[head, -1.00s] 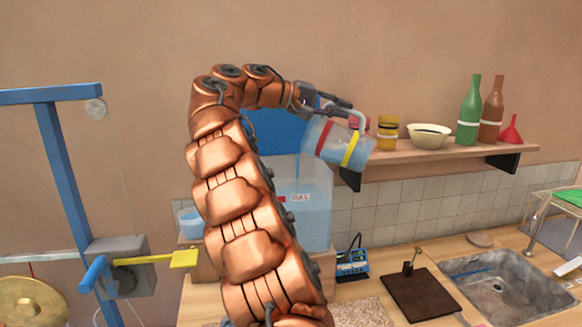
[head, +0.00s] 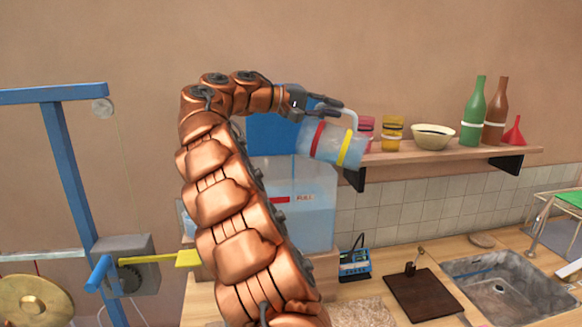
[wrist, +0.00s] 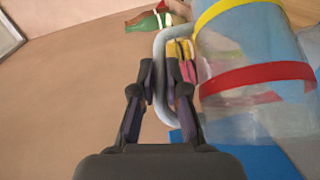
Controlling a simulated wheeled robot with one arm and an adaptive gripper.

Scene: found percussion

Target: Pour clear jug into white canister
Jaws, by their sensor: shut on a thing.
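Below the jug in the head view stands a large translucent tank (head: 312,222) holding bluish liquid, with a red label. My arm hides its left part. I cannot tell whether this is the white canister; no plainly white canister shows. No stream is visible.
Just right of the jug, a wall shelf (head: 470,151) holds cups, a bowl (head: 432,136), bottles and a red funnel (head: 514,131). A blue frame (head: 62,170) stands left. A small blue device (head: 355,263), dark board (head: 423,293) and sink (head: 505,288) are on the counter.

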